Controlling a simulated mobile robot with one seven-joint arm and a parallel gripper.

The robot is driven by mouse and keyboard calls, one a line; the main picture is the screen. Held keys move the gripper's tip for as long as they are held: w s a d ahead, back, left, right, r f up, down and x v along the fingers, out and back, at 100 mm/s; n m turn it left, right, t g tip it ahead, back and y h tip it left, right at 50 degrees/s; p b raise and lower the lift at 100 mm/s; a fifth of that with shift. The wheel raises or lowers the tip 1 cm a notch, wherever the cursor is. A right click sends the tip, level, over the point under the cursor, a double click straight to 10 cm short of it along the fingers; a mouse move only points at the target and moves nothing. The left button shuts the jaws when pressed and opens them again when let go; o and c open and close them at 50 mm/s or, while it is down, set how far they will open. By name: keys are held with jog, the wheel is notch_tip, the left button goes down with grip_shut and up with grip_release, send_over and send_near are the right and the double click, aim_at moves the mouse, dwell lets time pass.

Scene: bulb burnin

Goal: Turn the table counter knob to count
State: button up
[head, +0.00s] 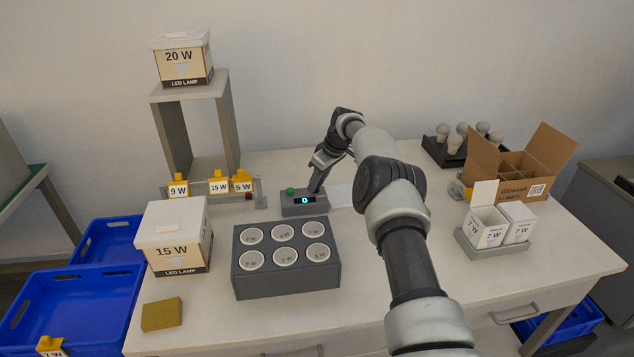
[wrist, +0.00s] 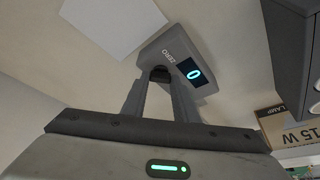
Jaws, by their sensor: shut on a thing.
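The table counter (head: 304,207) is a small grey box at the back middle of the table. A dark knob (wrist: 160,75) sits between my fingertips. My gripper (head: 316,188) reaches down onto the right part of the counter and is shut on the knob; it also shows in the wrist view (wrist: 163,88). The knob is mostly hidden by the fingers, and its pointing direction cannot be told.
A grey block with several round sockets (head: 236,283) stands in front of the counter. Yellow wattage tags on a rack (head: 262,202) are to the left. A white sheet (head: 341,196) lies right of the counter. The open carton (head: 540,187) and bulb tray (head: 437,150) are far right.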

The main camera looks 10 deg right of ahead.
dwell(0.4)
jog(key=o, duration=1.1)
jog(key=shift+c, duration=0.2)
jog(key=shift+r, duration=0.15)
jog(key=v, duration=1.7)
jog(key=shift+d+p, duration=0.25)
jog(key=shift+p, duration=0.1)
